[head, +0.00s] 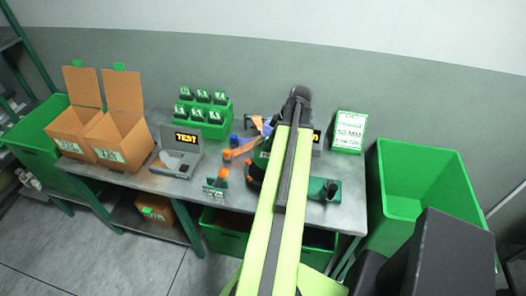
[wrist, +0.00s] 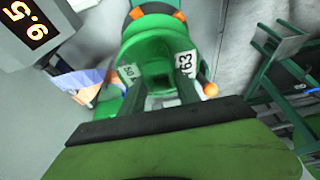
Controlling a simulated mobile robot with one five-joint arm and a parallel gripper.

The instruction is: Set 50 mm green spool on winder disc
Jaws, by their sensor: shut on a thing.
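A green spool (wrist: 155,62) fills the upper middle of the wrist view, with white labels on its sides; one reads 63 and the other seems to begin with 50. My gripper (wrist: 158,101) is shut on green spool material at its near side. Orange parts show above and to the right of the spool. In the head view my arm covers the gripper and most of the work spot. A dark green round part (head: 265,158) with a white label shows just left of my arm. I cannot tell the winder disc apart or whether the spool touches it.
Open cartons (head: 122,136) are farther left. A 50 MM sign (head: 349,131) stands right, beside a green bin (head: 420,185). Another display (wrist: 30,27) is close by.

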